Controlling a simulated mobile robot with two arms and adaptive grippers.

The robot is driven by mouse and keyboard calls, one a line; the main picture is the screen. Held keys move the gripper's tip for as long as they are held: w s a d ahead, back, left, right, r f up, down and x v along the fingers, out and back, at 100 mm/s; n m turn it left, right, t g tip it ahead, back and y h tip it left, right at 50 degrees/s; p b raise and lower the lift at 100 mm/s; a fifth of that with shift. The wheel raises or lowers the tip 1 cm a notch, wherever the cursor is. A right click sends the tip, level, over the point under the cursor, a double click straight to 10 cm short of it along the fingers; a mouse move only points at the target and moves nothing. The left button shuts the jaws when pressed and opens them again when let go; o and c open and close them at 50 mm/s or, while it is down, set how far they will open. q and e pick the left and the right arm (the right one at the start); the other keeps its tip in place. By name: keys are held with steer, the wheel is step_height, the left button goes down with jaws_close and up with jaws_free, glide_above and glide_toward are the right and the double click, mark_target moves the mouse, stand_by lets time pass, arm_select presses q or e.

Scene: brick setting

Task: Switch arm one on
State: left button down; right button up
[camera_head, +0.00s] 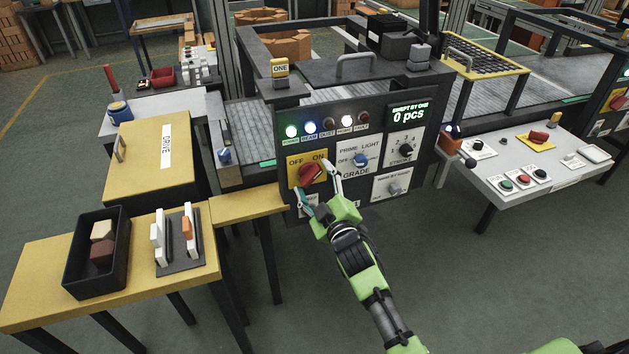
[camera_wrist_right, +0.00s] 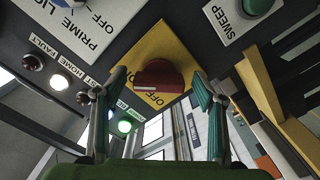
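The panel marked ONE (camera_head: 280,68) carries a red rotary switch (camera_head: 311,173) on a yellow OFF/ON plate (camera_head: 294,178). The knob sits at a slant, and I cannot tell for sure which word it points to. My right gripper (camera_head: 312,179) is at the panel with its fingers apart, one on each side of the knob. In the right wrist view the red knob (camera_wrist_right: 158,74) lies between the spread fingertips, with a small gap showing on both sides. My left gripper is not in view.
Beside the switch are a blue PRIME LIGHT knob (camera_head: 361,160) and black and grey dials. Green, blue and white lamps above are lit. The display (camera_head: 408,113) reads 0 pcs. A yellow table (camera_head: 40,262) with a black bin stands left, a grey button desk (camera_head: 540,163) right.

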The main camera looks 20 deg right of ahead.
steer(key=s, duration=1.2)
steer(key=shift+d, duration=0.2)
steer(key=s+f+m+g, duration=0.1)
steer(key=s+f+g, duration=0.3)
steer(key=f, duration=0.9)
steer(key=s+a+f+m+g, duration=0.15)
steer(key=s+f, duration=0.45)
steer(key=f, duration=0.6)
steer(key=s+d+f+m+g, duration=0.1)
steer(key=s+f+g, duration=0.3)
steer(key=f, duration=0.9)
steer(key=s+d+f+m+g, duration=0.1)
steer(key=s+f, duration=0.4)
steer(key=s, duration=0.6)
steer(key=s+d+f+m+g, duration=0.1)
steer(key=s+f+g, duration=0.3)
steer(key=s, duration=0.7)
steer(key=s+d+f+m+g, duration=0.1)
steer(key=s+f+g, duration=0.1)
steer(key=s+f, duration=0.6)
steer(key=s, duration=0.3)
steer(key=shift+s+d+f+h, duration=0.15)
steer(key=shift+s+f+h, duration=0.1)
steer(key=shift+s+h, duration=0.1)
